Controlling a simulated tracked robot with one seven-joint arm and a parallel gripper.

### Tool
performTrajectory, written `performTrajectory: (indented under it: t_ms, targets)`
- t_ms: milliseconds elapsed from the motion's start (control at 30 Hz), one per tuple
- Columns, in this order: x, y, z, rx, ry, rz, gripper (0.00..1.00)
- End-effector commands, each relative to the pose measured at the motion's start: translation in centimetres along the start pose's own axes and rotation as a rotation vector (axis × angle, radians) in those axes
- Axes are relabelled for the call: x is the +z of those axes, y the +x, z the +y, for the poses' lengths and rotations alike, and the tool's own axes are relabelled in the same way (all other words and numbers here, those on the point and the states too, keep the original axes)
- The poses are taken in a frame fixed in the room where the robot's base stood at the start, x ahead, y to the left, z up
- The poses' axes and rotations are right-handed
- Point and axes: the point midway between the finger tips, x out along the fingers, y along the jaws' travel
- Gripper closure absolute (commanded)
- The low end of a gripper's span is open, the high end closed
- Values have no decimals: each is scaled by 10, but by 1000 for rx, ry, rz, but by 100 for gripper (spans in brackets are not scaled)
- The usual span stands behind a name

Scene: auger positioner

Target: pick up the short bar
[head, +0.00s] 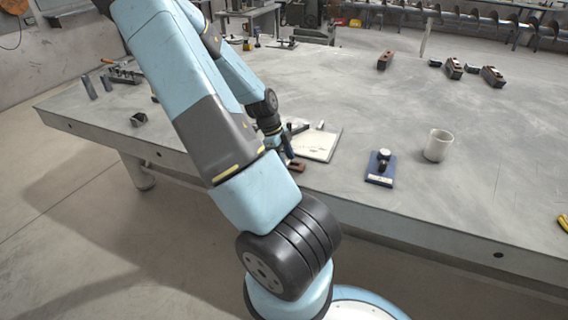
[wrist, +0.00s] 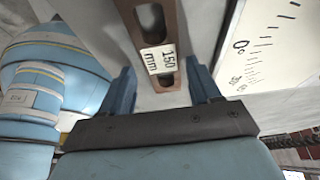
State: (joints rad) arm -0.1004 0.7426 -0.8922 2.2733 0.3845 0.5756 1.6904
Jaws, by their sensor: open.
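A brown slotted bar (wrist: 160,60) with a white label reading 150 mm lies in the upper middle of the wrist view. My gripper (wrist: 161,78) is open, with one blue finger on each side of the bar's near end. I see gaps between the fingers and the bar, and nothing is gripped. In the head view, a small brown end of the bar (head: 296,165) shows just below my gripper (head: 287,151), near the table's front edge. My arm hides most of that spot. The frames do not show how the bar's length compares with the others.
A white plate (head: 318,145) with a printed scale lies right beside the bar. Several brown blocks (head: 453,69) lie at the back. The grey table (head: 480,140) has wide clear areas.

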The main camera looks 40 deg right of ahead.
Motion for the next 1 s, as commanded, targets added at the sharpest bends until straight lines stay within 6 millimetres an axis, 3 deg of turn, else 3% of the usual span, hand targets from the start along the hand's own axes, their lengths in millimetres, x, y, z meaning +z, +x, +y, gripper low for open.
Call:
performTrajectory:
  t_ms: [300, 900, 1000]
  targets:
    - [0, 5, 0, 0, -1, 0, 38]
    - [0, 4, 0, 0, -1, 1, 96]
    - [0, 4, 0, -1, -1, 1, 100]
